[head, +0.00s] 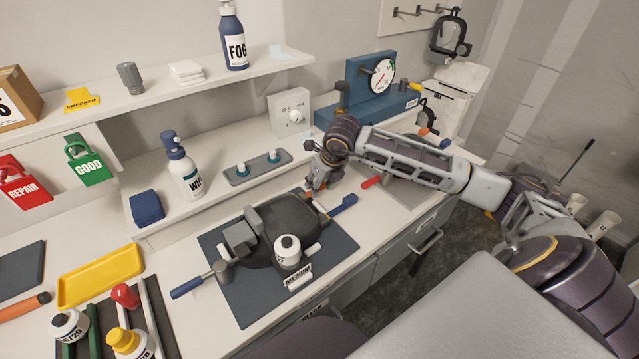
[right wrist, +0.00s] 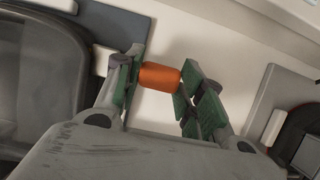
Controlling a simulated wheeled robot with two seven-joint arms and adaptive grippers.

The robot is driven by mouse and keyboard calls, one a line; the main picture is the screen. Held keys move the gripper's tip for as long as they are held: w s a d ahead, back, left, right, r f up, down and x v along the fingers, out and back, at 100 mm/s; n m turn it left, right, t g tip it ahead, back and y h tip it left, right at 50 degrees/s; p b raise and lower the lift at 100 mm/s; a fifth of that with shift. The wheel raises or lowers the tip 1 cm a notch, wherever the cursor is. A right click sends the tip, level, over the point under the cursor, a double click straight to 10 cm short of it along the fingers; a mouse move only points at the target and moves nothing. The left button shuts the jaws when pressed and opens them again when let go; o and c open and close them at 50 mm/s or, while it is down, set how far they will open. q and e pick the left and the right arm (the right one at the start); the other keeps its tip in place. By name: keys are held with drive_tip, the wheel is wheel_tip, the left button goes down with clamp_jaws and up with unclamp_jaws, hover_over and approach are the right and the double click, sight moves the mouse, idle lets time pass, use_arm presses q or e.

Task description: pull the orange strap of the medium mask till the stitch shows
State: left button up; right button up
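The medium mask (head: 285,222) is dark grey and lies on a dark blue mat (head: 225,300), beside a label (head: 298,278) that seems to read MEDIUM. My right gripper (head: 316,188) is low at the mask's far edge. The dark mask edge (right wrist: 45,70) shows at the left there. The rest of the strap and any stitch cannot be made out. My left gripper is in neither view.
A red handle (head: 372,182) lies beyond my gripper. A WIPE bottle (head: 184,170) stands behind.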

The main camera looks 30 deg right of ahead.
drive_tip(key=c, duration=0.5)
drive_tip(key=shift+w+d+f+b, duration=0.1)
drive_tip(key=shift+d+b, duration=0.2)
drive_tip(key=shift+d, duration=0.25)
drive_tip(key=shift+d+b, duration=0.4)
drive_tip(key=shift+d, duration=0.7)
drive_tip(key=shift+d+b, duration=0.3)
drive_tip(key=shift+d, duration=0.1)
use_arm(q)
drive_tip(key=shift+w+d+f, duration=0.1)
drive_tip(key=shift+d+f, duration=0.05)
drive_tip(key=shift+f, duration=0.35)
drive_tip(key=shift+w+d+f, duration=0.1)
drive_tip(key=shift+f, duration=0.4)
